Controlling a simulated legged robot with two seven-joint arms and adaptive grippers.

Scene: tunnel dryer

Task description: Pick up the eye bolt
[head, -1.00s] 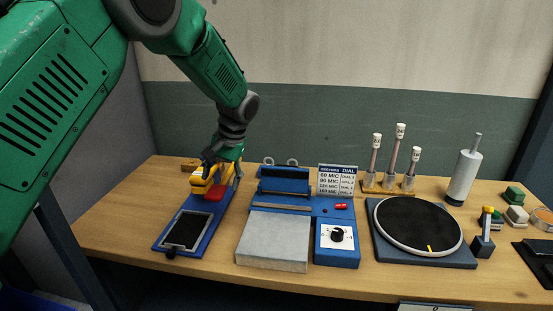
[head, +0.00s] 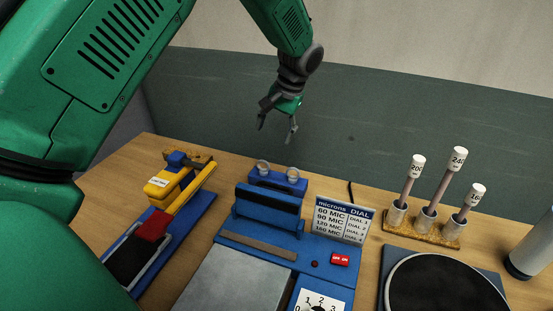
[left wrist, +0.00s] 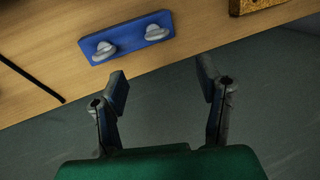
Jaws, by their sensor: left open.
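Two grey eye bolts stand in a small blue block (head: 276,184) at the back of the table: a left one (head: 263,167) and a right one (head: 293,174). In the left wrist view, the same eye bolts (left wrist: 104,51) (left wrist: 155,33) sit on the blue block (left wrist: 130,40), seen from above. My left gripper (head: 277,129) is open and empty, fingers pointing down, above and apart from the eye bolts. In the left wrist view its fingertips (left wrist: 162,84) lie over the table's back edge, beside the block. My right gripper is not in view.
A blue press-like machine (head: 268,210) with a microns dial sign (head: 343,222) stands in front of the block. A yellow-handled tool (head: 177,184) is to the left. A cork rack (head: 425,231) of tubes is to the right. A dark wall (head: 400,120) rises behind.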

